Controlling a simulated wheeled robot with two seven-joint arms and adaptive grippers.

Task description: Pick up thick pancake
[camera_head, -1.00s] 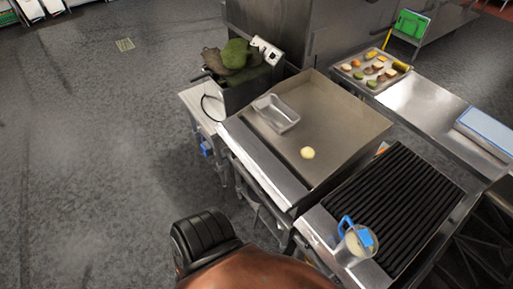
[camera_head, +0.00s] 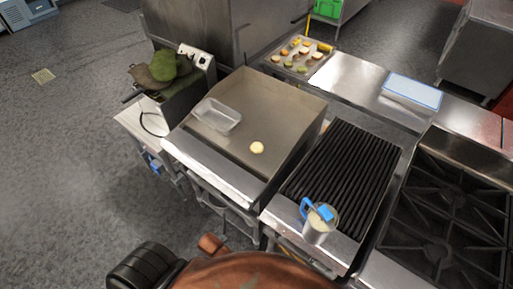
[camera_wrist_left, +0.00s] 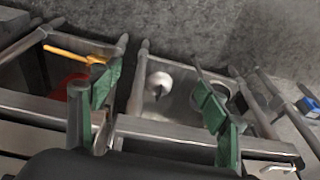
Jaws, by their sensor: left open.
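The thick pancake (camera_head: 257,147) looks like a small pale yellow disc. It lies flat on the griddle (camera_head: 285,110), right of a clear rectangular tray (camera_head: 216,115), with bare metal around it. My left gripper (camera_wrist_left: 155,112) shows only in the left wrist view. Its two green-padded fingers are wide apart with nothing held between them. My right gripper is in neither view.
A ribbed black grill (camera_head: 345,170) adjoins the griddle, with a clear jug with blue parts (camera_head: 319,222) at its front. A fryer with green-brown items (camera_head: 168,72) stands left. A tray of food pieces (camera_head: 301,56) lies behind. Open floor is at left.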

